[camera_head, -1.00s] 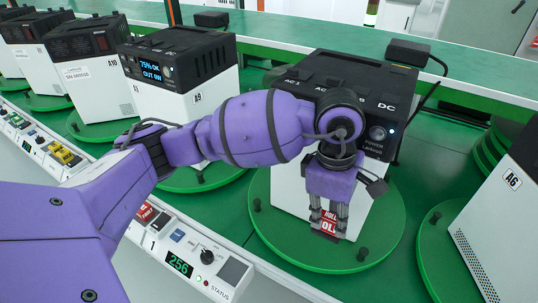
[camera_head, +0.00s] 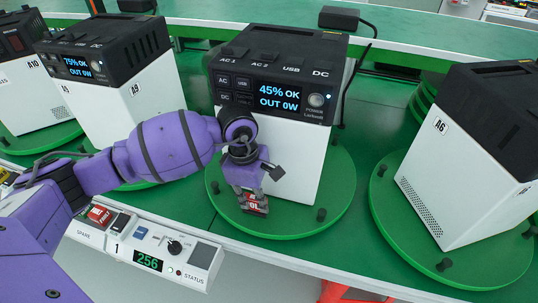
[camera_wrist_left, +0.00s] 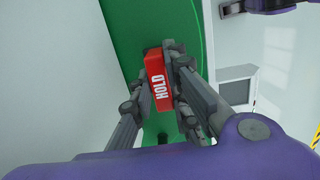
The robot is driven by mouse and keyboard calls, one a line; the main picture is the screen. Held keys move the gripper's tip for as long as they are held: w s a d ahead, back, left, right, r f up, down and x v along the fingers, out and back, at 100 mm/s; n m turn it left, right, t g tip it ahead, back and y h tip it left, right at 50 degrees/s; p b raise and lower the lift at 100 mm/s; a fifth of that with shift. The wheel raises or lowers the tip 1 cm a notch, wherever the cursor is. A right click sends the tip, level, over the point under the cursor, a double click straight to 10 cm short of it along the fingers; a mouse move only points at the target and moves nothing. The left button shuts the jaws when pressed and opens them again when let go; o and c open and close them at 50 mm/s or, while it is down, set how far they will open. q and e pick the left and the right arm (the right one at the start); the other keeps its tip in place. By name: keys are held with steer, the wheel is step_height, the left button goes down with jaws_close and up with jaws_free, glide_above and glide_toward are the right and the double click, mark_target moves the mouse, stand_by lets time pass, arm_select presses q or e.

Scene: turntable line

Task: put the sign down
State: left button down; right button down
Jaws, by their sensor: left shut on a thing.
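The sign is a small red block with white HOLD lettering (camera_head: 256,204). It also shows in the left wrist view (camera_wrist_left: 158,80), between the two grey fingers. My left gripper (camera_head: 251,191) is shut on it, pointing down at the front part of the green round turntable plate (camera_head: 325,205). The sign is low over this plate, in front of the black-and-white power unit (camera_head: 290,130) reading 45% OK, OUT 0W. I cannot tell whether the sign touches the plate. The fingers hide part of it.
Black pegs stand on the plate, one at its front right (camera_head: 321,214). Unit A6 (camera_head: 465,165) is at right and unit A9 (camera_head: 110,90) at left, each on its own plate.

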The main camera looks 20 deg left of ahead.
mark_target(250, 196)
arm_select(q)
steer(key=shift+f, duration=0.2)
steer(key=c, duration=1.7)
jaws_free()
steer(key=r, duration=0.4)
steer(key=a+r, duration=0.1)
steer(key=r, duration=0.7)
steer(key=shift+a+r, duration=0.2)
steer(key=shift+r, duration=0.05)
